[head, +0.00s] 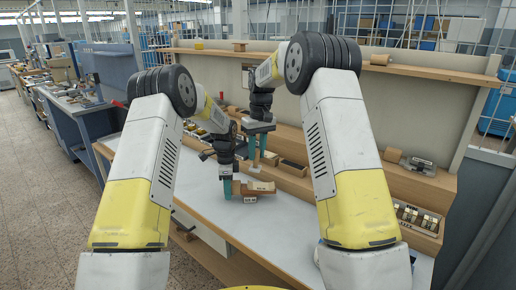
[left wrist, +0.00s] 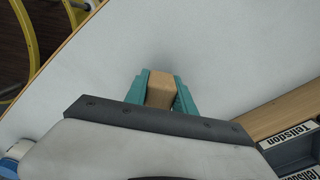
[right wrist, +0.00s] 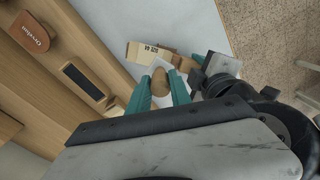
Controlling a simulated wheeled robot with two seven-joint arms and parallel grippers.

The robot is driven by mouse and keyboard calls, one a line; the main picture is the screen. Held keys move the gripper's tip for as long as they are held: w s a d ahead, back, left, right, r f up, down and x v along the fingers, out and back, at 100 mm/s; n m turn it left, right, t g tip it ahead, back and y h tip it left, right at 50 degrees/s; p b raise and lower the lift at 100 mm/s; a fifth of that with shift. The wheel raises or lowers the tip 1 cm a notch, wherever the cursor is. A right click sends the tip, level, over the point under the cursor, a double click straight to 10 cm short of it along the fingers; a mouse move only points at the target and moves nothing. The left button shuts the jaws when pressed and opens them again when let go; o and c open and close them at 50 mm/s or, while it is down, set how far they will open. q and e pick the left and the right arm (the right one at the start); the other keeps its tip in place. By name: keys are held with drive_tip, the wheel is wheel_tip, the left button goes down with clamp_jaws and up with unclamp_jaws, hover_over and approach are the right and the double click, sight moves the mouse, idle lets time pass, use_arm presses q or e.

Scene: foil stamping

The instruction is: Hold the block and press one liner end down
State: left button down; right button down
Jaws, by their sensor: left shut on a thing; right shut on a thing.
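My left gripper (head: 231,186) is low over the white tabletop and shut on a tan wooden block; the block (left wrist: 160,90) shows between its teal fingers in the left wrist view. My right gripper (head: 257,150) is higher and behind it, fingers pointing down, shut on a brown round-ended wooden piece (right wrist: 159,84), which looks like a tool handle. A pale surface shows around this piece in the right wrist view; I cannot tell whether the piece touches it. The liner cannot be made out clearly.
Wooden shelves with trays run along the back, including a tray of small dark and gold items (head: 416,219). The front tabletop (head: 285,225) is clear.

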sight(255, 163)
drive_tip(key=n, duration=0.1)
drive_tip(key=f+n, duration=0.1)
drive_tip(key=n, duration=0.1)
drive_tip(key=shift+a, duration=0.2)
drive_tip(key=shift+a+f, duration=0.15)
drive_tip(key=shift+f, duration=1.2)
drive_tip(key=shift+a+f, duration=0.1)
drive_tip(key=shift+f, duration=1.2)
drive_tip(key=shift+s+f, duration=0.1)
drive_tip(key=shift+f, duration=0.35)
drive_tip(key=shift+d+r, duration=0.15)
drive_tip(key=shift+r, duration=1.4)
drive_tip(key=shift+d+r, duration=0.1)
drive_tip(key=shift+r, duration=1.45)
use_arm(q)
drive_tip(key=c, duration=1)
unclamp_jaws()
drive_tip(key=shift+o, duration=0.2)
